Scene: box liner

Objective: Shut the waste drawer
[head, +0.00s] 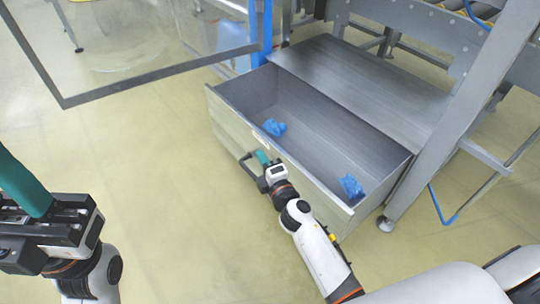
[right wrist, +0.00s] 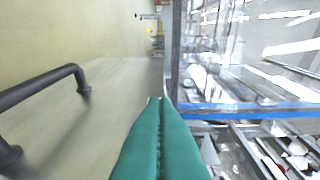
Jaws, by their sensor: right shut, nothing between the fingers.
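The waste drawer (head: 225,118) stands pulled out from under the machine, its grey interior open to view. Its pale front panel carries a dark bar handle (head: 247,172), which also shows at the left of the right wrist view (right wrist: 40,86). My right gripper (head: 262,157) is at the drawer front beside the handle, green fingers pressed together and empty; the fingers (right wrist: 160,135) also show in the right wrist view. I cannot tell whether they touch the panel. My left gripper (head: 22,182) is at the left edge, away from the drawer; its finger opening is unclear.
Two crumpled blue pieces (head: 274,127) (head: 351,186) lie in the drawer. A grey frame post (head: 455,110) with a foot stands at its right. A clear framed panel (head: 150,40) hangs at upper left. The floor (head: 170,190) before the drawer is clear.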

